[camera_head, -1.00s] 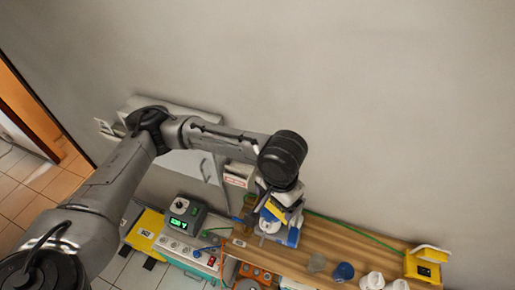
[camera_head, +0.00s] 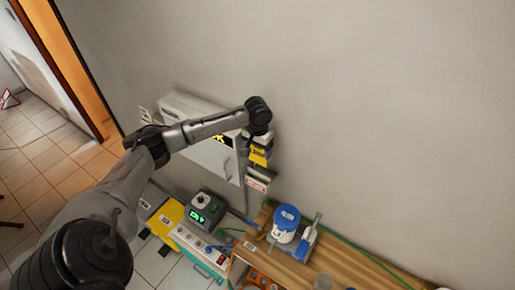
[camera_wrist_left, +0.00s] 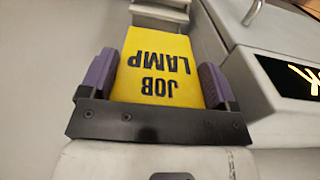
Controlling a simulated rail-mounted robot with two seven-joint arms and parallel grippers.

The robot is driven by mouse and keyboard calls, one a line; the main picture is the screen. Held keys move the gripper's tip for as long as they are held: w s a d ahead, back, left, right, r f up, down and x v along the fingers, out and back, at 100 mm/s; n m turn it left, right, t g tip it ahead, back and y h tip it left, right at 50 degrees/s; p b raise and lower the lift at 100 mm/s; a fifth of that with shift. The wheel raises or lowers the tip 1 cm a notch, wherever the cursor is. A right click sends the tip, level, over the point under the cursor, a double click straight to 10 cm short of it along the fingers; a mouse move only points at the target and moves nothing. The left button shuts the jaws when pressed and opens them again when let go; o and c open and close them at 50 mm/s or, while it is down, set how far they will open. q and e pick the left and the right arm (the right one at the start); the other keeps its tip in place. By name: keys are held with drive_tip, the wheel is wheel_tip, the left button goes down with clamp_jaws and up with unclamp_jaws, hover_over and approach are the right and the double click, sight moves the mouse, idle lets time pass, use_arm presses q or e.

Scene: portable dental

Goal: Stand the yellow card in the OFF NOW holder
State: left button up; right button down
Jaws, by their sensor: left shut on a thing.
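My left gripper (camera_head: 259,145) is shut on the yellow card (camera_head: 259,158), high beside the wall. In the left wrist view the card (camera_wrist_left: 157,65) reads "JOB LAMP", upside down, between the purple finger pads of the gripper (camera_wrist_left: 158,85). A small pale wall holder with a red-marked label (camera_head: 256,184) is just below the card in the head view; its writing is too small to read. In the left wrist view pale ledges of what looks like this holder (camera_wrist_left: 160,14) show beyond the card's far edge. Whether the card touches it I cannot tell. My right gripper is out of view.
A white wall cabinet (camera_head: 212,160) with a dark sign is left of the gripper. Below are a wooden bench (camera_head: 290,270) with a blue-and-white device (camera_head: 287,222), and a meter with a green display (camera_head: 204,211) by a power strip. The wall to the right is bare.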

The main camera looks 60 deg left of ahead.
sight(257, 162)
use_arm(q)
drive_tip(key=shift+a+f, duration=0.1)
drive_tip(key=shift+f, duration=2.85)
drive_tip(key=shift+s, duration=0.1)
drive_tip(key=shift+f, duration=0.1)
drive_tip(key=shift+f, duration=0.7)
wheel_tip(257, 162, down, 3)
drive_tip(key=shift+f+b, duration=0.1)
drive_tip(key=shift+b, duration=0.3)
